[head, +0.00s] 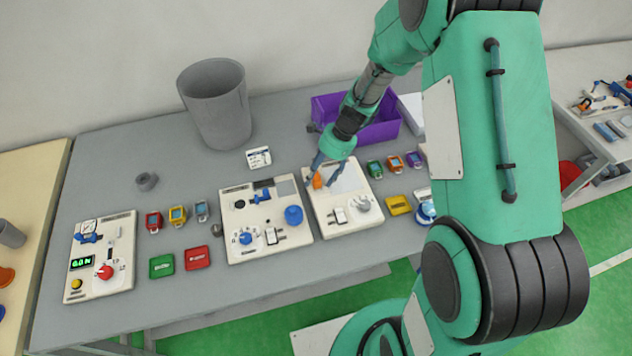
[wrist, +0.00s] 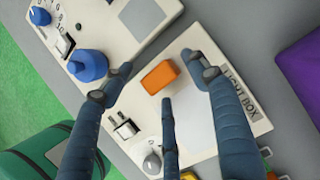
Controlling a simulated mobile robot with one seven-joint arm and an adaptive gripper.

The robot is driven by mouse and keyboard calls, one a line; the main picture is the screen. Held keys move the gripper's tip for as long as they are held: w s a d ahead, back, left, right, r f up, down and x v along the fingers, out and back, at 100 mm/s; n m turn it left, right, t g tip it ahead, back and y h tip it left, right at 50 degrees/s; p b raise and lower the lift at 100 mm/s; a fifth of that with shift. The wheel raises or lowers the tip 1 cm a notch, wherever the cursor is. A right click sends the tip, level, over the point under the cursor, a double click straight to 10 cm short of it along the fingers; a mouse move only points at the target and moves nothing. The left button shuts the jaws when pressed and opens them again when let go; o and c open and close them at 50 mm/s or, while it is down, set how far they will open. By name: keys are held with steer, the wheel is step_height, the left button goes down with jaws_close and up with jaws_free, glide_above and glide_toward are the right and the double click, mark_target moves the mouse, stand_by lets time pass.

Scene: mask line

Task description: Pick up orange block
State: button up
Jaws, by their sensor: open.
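The orange block (wrist: 160,77) lies on the white light box panel (wrist: 192,136), near its left edge in the wrist view. In the head view the orange block (head: 317,181) shows small beneath my gripper (head: 322,172). In the wrist view my gripper (wrist: 165,90) has its dark blue fingers spread apart, with the block between and beyond their tips. Nothing is held. I cannot tell how far the fingertips are above the panel.
A panel with a blue knob (wrist: 88,65) stands beside the light box. A purple bin (head: 384,122) and a grey bucket (head: 218,105) stand at the back. Several small coloured devices sit right of the light box.

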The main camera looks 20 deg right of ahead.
steer(key=shift+a+f, duration=0.1)
steer(key=shift+f, duration=0.1)
stand_by(0.4)
steer(key=c, duration=1.2)
